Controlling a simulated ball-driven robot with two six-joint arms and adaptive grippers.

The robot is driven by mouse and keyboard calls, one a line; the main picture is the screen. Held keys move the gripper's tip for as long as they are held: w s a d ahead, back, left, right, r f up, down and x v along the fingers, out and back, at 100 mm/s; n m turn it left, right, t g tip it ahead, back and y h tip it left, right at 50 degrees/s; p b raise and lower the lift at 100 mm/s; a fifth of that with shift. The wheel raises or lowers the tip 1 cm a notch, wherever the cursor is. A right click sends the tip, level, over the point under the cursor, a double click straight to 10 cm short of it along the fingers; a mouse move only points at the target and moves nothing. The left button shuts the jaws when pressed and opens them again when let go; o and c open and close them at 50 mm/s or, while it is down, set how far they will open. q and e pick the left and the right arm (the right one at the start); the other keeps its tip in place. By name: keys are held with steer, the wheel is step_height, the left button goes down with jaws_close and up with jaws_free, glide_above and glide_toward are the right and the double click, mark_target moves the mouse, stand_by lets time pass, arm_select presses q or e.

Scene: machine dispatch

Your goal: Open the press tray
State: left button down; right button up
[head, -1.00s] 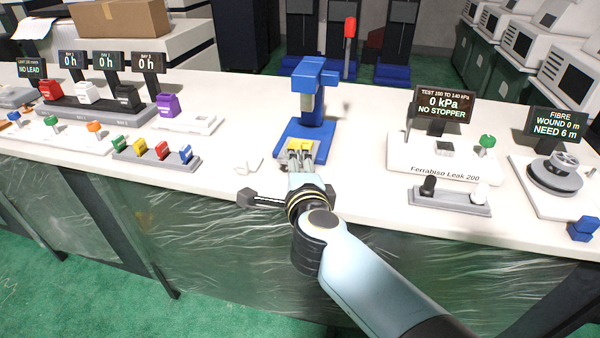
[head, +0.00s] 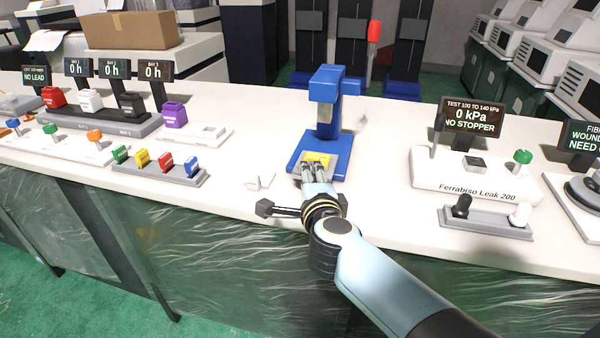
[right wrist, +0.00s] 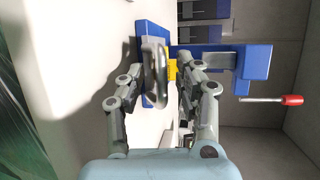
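The blue press (head: 328,105) stands on the white bench, with a yellow patch (head: 319,158) low on its front. The press (right wrist: 255,65) lies sideways in the right wrist view, with the yellow part (right wrist: 171,70) behind a grey loop-shaped handle (right wrist: 157,75). I take this handle to belong to the press tray. My right gripper (head: 314,172) is at the front of the press. In the right wrist view its fingers (right wrist: 167,80) are apart, one on each side of the handle; contact cannot be made out. My left gripper is out of view.
A red-tipped lever (head: 374,32) rises at the press's right. A small white piece (head: 259,181) lies left of my right gripper. A rack of coloured pieces (head: 158,166) stands farther left, the leak tester (head: 470,180) to the right. The bench (head: 385,185) is clear between press and tester.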

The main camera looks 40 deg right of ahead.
steer(key=shift+w+d, duration=0.1)
steer(key=shift+w, duration=0.05)
jaws_close()
stand_by(0.4)
